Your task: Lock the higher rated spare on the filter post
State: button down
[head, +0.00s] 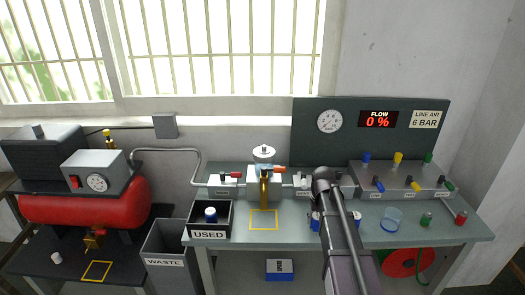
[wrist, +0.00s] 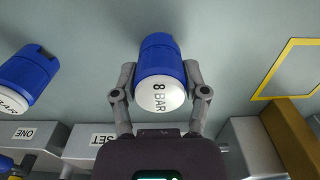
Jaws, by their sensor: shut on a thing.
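In the wrist view my gripper (wrist: 160,78) is shut around a blue spare (wrist: 159,52) with a white end marked "8 BAR". A brass-coloured post (head: 264,188), which I take as the filter post, stands left of my arm behind a yellow square outline (head: 264,227). Its lower part shows at right in the wrist view (wrist: 288,143).
Valve blocks (head: 400,180) line the back.

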aim_at(317, 217)
jog(key=shift+r+p, duration=3.5)
